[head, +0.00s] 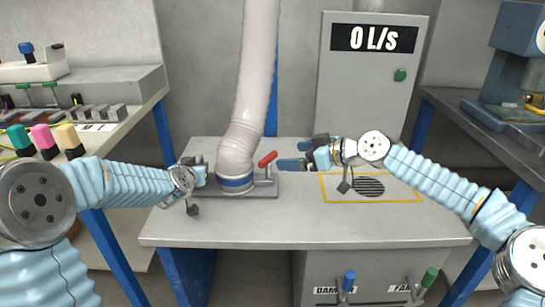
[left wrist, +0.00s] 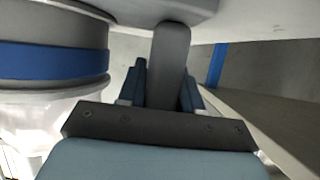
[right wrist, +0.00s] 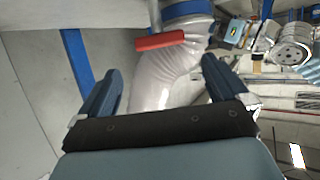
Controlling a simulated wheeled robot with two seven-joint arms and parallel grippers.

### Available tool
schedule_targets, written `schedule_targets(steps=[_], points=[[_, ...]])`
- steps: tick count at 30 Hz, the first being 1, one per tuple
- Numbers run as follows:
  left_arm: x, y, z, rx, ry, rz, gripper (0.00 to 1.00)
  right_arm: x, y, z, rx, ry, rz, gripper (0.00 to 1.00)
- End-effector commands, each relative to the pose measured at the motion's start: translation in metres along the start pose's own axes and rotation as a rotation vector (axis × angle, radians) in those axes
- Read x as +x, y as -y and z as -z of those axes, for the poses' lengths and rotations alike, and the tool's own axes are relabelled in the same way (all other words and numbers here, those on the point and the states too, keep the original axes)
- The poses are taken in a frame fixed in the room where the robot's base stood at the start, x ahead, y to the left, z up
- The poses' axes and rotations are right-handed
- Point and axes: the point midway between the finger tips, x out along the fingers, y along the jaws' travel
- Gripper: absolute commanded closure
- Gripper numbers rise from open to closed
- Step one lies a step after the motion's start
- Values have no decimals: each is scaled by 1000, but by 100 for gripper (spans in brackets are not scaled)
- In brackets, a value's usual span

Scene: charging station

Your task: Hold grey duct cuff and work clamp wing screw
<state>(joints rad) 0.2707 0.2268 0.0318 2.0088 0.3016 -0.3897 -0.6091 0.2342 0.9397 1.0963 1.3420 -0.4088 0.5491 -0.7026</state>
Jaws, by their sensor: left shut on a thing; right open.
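The duct cuff (head: 236,168) stands upright on a grey base plate at the back of the bench, with a blue band around its lower end. The red clamp wing screw (head: 267,158) sits on a post at the cuff's right side. My left gripper (head: 203,175) is at the cuff's left side, shut on a dark grey tab (left wrist: 172,65). The blue band (left wrist: 50,62) is beside it in the left wrist view. My right gripper (head: 290,160) is open and empty, right of the wing screw and apart from it. In the right wrist view the red wing screw (right wrist: 160,40) lies ahead, between the open fingers.
A pale hose (head: 255,70) rises from the cuff. A yellow-framed grille (head: 368,186) lies under my right arm. A grey cabinet (head: 365,100) reading 0 L/s stands behind. Blue (head: 347,281) and green (head: 428,278) handles project below the bench front. The front bench top is clear.

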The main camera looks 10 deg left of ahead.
Motion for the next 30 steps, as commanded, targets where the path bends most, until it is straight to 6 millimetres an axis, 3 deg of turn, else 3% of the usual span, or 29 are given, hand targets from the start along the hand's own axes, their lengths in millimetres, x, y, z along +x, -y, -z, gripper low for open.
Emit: schedule_targets(steps=[3, 10, 15, 23, 30], points=[[0, 0, 0, 0, -1, 0, 100, 29, 2, 0, -1, 1, 3, 0], [0, 0, 0, 0, -1, 0, 100, 70, 1, 0, -2, 0, 2, 0], [0, 0, 0, 0, -1, 0, 100, 82, 0, 0, -4, 1, 0, 0], [0, 0, 0, 0, 0, 0, 100, 84, 0, 0, -4, 2, -1, 0], [0, 0, 0, 0, -1, 0, 100, 83, 0, 0, -5, 2, -1, 34]])
